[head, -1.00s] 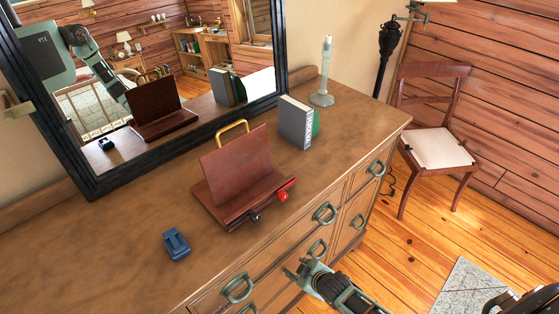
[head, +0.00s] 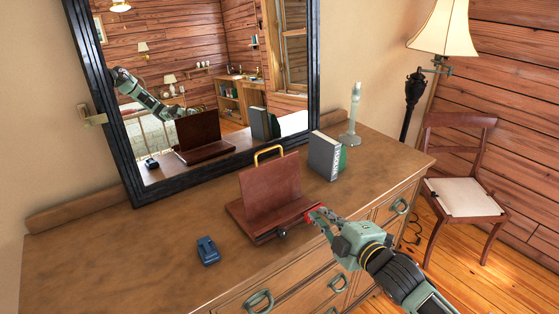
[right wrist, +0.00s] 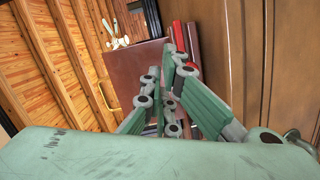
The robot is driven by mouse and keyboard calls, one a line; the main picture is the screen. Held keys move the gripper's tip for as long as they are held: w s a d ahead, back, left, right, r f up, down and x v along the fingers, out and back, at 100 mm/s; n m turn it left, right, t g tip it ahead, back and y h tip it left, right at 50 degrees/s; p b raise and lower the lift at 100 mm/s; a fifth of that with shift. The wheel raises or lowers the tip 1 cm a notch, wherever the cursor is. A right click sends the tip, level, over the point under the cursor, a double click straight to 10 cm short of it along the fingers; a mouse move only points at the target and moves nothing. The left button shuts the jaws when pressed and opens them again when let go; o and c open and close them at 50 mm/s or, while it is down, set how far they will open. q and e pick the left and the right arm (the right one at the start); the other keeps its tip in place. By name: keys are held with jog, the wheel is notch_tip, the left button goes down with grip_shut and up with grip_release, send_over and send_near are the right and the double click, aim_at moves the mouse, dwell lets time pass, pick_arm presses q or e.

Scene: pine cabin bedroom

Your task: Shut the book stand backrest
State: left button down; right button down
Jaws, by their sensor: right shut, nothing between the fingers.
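The book stand (head: 269,193) is dark reddish-brown wood and sits on the dresser top. Its backrest stands up, leaning slightly back from the flat base. A yellow handle (head: 268,150) rises behind the backrest. A small dark knob (head: 282,234) is on the base's front edge. My right gripper (head: 315,216) is shut and empty at the base's front right corner, beside or over the red part there. I cannot tell whether it touches. In the right wrist view the closed fingers (right wrist: 172,62) point toward the stand's brown panel (right wrist: 130,72). My left gripper is out of view.
A grey book (head: 324,156) and a pale lamp-like object (head: 352,117) stand to the right on the dresser (head: 130,235). A small blue object (head: 208,250) lies left of the stand. A mirror (head: 70,30) stands behind. The dresser's left side is clear.

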jog(key=s+a+r+n+y, duration=0.2)
jog(key=r+n, duration=0.1)
jog(key=r, duration=0.3)
jog(key=s+a+r+n+y, duration=0.1)
jog(key=a+r+n, duration=0.15)
jog(key=r, duration=0.35)
jog(key=p+x, duration=0.4)
jog(key=x, duration=1)
jog(key=shift+r, duration=0.2)
jog(key=shift+w+r, duration=0.1)
